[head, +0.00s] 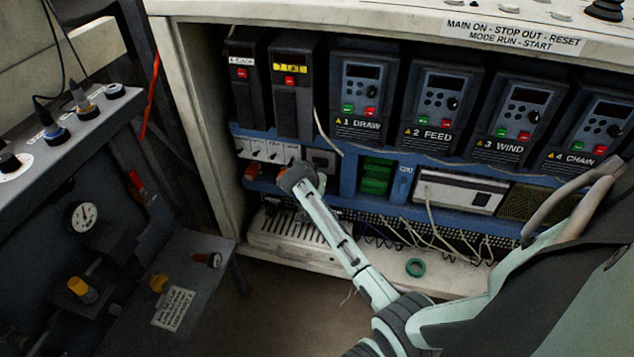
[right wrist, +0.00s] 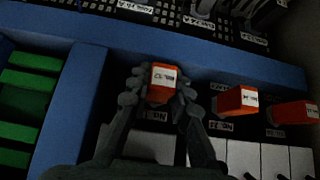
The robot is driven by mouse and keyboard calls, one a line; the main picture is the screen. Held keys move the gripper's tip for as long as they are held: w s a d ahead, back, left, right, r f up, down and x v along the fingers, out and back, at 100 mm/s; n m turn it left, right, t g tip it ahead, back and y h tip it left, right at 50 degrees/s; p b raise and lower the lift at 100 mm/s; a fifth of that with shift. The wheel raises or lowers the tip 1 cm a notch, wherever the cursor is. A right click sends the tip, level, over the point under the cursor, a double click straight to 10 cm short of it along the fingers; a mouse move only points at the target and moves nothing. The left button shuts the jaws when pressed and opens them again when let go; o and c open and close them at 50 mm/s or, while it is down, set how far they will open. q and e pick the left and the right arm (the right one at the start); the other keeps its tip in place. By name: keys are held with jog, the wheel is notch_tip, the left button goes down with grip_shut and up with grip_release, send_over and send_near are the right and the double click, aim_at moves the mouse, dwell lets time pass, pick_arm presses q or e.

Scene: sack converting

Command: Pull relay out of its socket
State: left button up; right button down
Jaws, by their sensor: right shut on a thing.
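My right gripper (head: 296,178) reaches into the open cabinet at the left end of the blue rail. In the right wrist view my right gripper (right wrist: 161,88) has its fingers shut on both sides of an orange relay (right wrist: 163,76) with a white label. The head view hides this relay behind the gripper. I cannot tell how deep it sits in its socket. Two more orange relays, a middle one (right wrist: 236,99) and an outer one (right wrist: 296,113), stand beside it in a row, untouched. My left gripper is in neither view.
Green terminal blocks (head: 377,176) sit right of the relays. Black drive units (head: 364,98) line the cabinet above. Loose wires (head: 440,226) hang below the rail, near a green ring (head: 415,267) on the cabinet floor. The cabinet's left side wall (head: 200,120) stands close to the relays.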

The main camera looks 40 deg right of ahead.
jog(key=shift+s+a+p, duration=1)
jog(key=shift+s+a, duration=0.25)
jog(key=shift+a, duration=0.25)
